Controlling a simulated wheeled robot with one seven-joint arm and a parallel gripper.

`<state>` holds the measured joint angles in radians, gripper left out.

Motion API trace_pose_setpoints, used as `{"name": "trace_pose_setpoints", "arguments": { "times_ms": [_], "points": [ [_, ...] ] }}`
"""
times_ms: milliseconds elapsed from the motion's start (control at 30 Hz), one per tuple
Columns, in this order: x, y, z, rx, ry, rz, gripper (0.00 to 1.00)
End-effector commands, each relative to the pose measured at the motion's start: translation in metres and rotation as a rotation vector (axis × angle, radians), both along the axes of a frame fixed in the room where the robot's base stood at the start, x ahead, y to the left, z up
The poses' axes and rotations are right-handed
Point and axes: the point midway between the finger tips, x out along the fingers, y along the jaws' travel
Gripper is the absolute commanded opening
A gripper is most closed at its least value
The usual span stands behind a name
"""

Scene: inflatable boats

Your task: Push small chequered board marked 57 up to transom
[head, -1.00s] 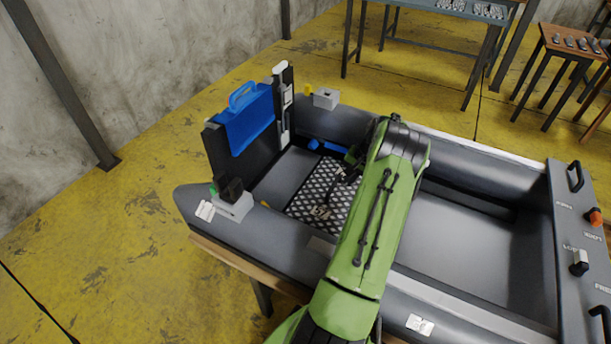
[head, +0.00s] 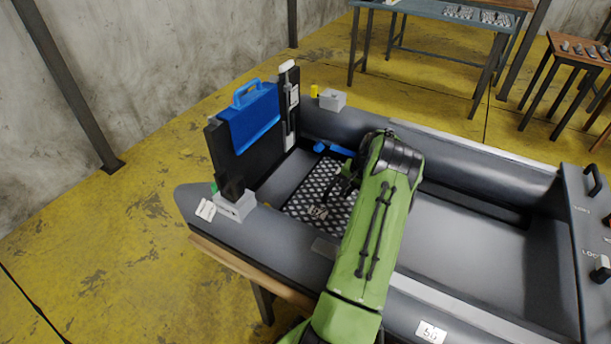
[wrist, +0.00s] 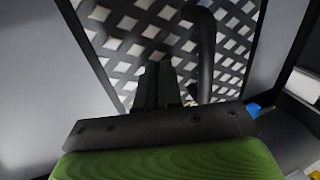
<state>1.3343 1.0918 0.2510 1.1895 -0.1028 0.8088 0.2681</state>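The chequered board (head: 301,201) lies on the boat floor, with a pale mark near its front edge that I cannot read surely. The dark transom (head: 216,150) stands upright to its left, with a blue cover over its top. A narrow strip of grey floor shows between them. My gripper (wrist: 155,84) is low over the board in the wrist view, its dark fingers close together with nothing seen between them. The board's lattice (wrist: 135,35) fills much of that view. A black loop handle (wrist: 207,50) rises just right of the fingers; contact is unclear. My arm hides the board's right side.
Grey side tubes (head: 450,150) flank the floor. A blue object (head: 333,149) lies by the board's far end. Grey blocks (head: 332,99) sit on the tubes near the transom. A panel with handles (head: 590,240) crosses the boat at right. The floor right of my arm is clear.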

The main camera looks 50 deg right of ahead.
Motion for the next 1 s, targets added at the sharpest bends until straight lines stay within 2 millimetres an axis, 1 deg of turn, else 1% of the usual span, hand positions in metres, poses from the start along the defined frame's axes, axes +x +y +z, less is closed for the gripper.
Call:
{"name": "trace_pose_setpoints", "arguments": {
  "times_ms": [33,100,1000],
  "points": [
    [0.006,0.004,-0.003,0.007,0.0,0.005,0.04],
    [0.012,0.004,-0.003,0.008,0.0,0.006,0.04],
    [0.093,0.019,-0.004,0.01,0.002,0.007,0.04]
  ]
}}
